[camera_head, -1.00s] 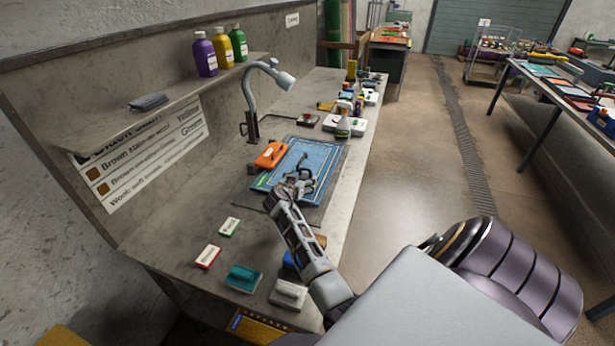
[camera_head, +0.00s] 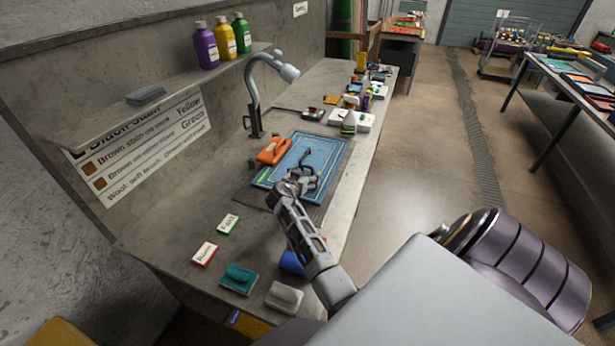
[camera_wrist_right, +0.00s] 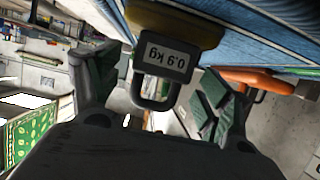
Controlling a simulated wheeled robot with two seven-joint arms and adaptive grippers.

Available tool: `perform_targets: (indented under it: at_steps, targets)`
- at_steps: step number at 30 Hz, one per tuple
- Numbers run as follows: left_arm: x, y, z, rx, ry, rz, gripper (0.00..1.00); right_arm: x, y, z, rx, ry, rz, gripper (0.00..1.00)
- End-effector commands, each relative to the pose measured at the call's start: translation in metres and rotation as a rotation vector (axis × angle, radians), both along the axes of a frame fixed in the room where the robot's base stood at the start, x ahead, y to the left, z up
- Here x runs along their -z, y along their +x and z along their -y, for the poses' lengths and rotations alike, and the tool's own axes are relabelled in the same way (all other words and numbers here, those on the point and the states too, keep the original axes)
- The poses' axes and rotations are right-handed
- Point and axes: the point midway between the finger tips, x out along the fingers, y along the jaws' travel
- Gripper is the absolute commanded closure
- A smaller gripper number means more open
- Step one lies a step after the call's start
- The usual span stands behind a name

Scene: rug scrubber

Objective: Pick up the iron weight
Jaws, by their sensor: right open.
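The iron weight (camera_wrist_right: 163,64) shows in the right wrist view as a dark block with a loop handle, a brass-coloured base and an upside-down "0.9 kg" label. It is at the blue rug (camera_wrist_right: 225,28), which also lies on the bench in the head view (camera_head: 322,150). My right gripper (camera_wrist_right: 158,92) is open, with one finger on each side of the weight's handle and visible gaps to both. In the head view my right gripper (camera_head: 302,178) is over the rug's near part and I cannot clearly make out the weight there. My left gripper is not in view.
An orange scrubber (camera_head: 272,150) sits on the rug's left side. A lamp (camera_head: 252,95) stands behind it. A spray bottle (camera_head: 349,125) stands beyond the rug.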

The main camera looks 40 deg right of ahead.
Motion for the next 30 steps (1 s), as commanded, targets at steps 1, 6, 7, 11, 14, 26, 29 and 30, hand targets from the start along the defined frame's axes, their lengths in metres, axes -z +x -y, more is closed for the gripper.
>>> perform_targets:
  at_steps: [1,6,7,11,14,26,29,30]
  targets:
    - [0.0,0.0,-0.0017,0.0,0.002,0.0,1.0,0.0,0.0,0.0001,0.0,0.0,0.0,0.21]
    - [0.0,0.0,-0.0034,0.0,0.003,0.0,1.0,0.0001,-0.0001,0.0003,0.0,0.0,0.0,0.27]
    - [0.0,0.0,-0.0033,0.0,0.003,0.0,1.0,0.0001,-0.0001,0.0003,0.0,0.0,0.0,0.3]
    - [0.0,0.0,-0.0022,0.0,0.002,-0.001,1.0,0.0,-0.0001,0.0003,0.0,0.0,0.0,0.47]
    - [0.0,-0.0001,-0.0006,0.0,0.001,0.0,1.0,0.0,-0.0001,0.0003,0.0,0.0,0.0,0.6]
    - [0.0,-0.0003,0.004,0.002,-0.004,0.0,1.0,-0.0035,0.0011,0.0009,-0.001,-0.004,0.005,1.0]
    - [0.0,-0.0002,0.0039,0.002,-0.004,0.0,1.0,-0.0034,0.0011,0.0009,0.0,-0.004,0.005,1.0]
    - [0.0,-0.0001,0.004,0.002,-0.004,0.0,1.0,-0.0033,0.0011,0.0008,0.0,-0.003,0.004,1.0]
